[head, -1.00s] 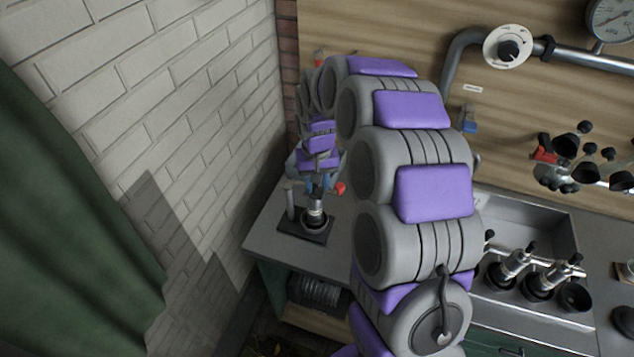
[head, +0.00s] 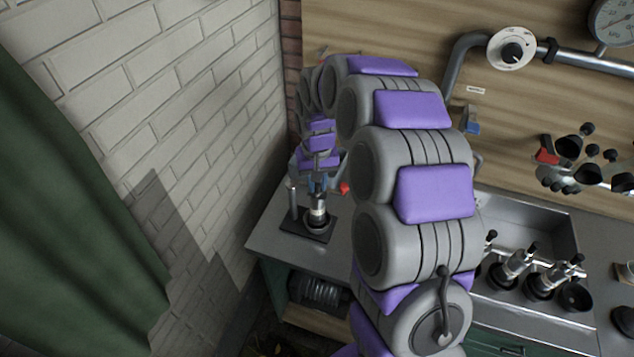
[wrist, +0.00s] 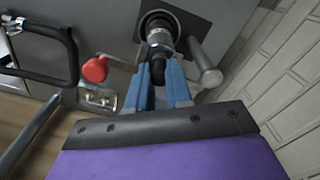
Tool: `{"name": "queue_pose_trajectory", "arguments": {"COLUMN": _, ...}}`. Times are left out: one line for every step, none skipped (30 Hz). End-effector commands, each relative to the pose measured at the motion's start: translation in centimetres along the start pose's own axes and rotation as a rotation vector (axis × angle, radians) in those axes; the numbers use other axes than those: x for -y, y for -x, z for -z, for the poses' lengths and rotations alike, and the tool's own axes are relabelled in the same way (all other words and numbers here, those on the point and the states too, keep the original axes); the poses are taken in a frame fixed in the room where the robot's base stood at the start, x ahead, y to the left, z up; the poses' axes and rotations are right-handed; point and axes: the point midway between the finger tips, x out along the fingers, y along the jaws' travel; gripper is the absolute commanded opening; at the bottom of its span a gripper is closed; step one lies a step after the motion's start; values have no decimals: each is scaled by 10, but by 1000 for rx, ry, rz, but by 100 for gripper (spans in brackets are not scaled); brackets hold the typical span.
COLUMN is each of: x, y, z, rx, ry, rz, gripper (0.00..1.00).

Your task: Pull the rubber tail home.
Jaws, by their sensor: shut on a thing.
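My gripper (head: 318,184) is at the left end of the bench, its blue fingers pointing down. In the wrist view the fingers (wrist: 161,72) are shut on the black rubber tail (wrist: 157,71), one finger on each side. The tail sticks out of the end of a steel shell (wrist: 160,38), which also shows in the head view (head: 318,208). The shell stands in a round black cup on a dark base plate (head: 296,228). The fingers hide part of the tail. How far the tail comes out of the shell is hard to tell.
A steel post (head: 293,196) stands on the plate close beside the shell. A red knob (wrist: 95,70) is near the fingers. The white brick wall (head: 200,130) is close on the left. Several other shells stand by the sink (head: 530,225) to the right.

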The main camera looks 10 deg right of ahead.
Motion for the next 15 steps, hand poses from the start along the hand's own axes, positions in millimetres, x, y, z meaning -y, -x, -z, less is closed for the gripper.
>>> {"name": "queue_pose_trajectory", "arguments": {"x": 0, "y": 2, "z": 0, "rx": -1, "ry": 0, "rz": 0, "gripper": 0}}
{"name": "queue_pose_trajectory", "arguments": {"x": 0, "y": 2, "z": 0, "rx": -1, "ry": 0, "rz": 0, "gripper": 0}}
{"name": "queue_pose_trajectory", "arguments": {"x": 0, "y": 3, "z": 0, "rx": -1, "ry": 0, "rz": 0, "gripper": 0}}
{"name": "queue_pose_trajectory", "arguments": {"x": 0, "y": 3, "z": 0, "rx": -1, "ry": 0, "rz": 0, "gripper": 0}}
{"name": "queue_pose_trajectory", "arguments": {"x": 0, "y": 3, "z": 0, "rx": -2, "ry": 0, "rz": 0, "gripper": 0}}
{"name": "queue_pose_trajectory", "arguments": {"x": 0, "y": 4, "z": 0, "rx": -2, "ry": 0, "rz": 0, "gripper": 0}}
{"name": "queue_pose_trajectory", "arguments": {"x": 0, "y": 4, "z": 0, "rx": -2, "ry": 0, "rz": 0, "gripper": 0}}
{"name": "queue_pose_trajectory", "arguments": {"x": 0, "y": 5, "z": 0, "rx": -2, "ry": 0, "rz": 0, "gripper": 0}}
{"name": "queue_pose_trajectory", "arguments": {"x": 0, "y": 6, "z": 0, "rx": -2, "ry": 0, "rz": 0, "gripper": 0}}
{"name": "queue_pose_trajectory", "arguments": {"x": 0, "y": 6, "z": 0, "rx": -2, "ry": 0, "rz": 0, "gripper": 0}}
{"name": "queue_pose_trajectory", "arguments": {"x": 0, "y": 6, "z": 0, "rx": -2, "ry": 0, "rz": 0, "gripper": 0}}
{"name": "queue_pose_trajectory", "arguments": {"x": 0, "y": 7, "z": 0, "rx": -2, "ry": 0, "rz": 0, "gripper": 0}}
{"name": "queue_pose_trajectory", "arguments": {"x": 0, "y": 7, "z": 0, "rx": -2, "ry": 0, "rz": 0, "gripper": 0}}
{"name": "queue_pose_trajectory", "arguments": {"x": 0, "y": 8, "z": 0, "rx": -2, "ry": 0, "rz": 0, "gripper": 0}}
{"name": "queue_pose_trajectory", "arguments": {"x": 0, "y": 8, "z": 0, "rx": -3, "ry": 0, "rz": 0, "gripper": 0}}
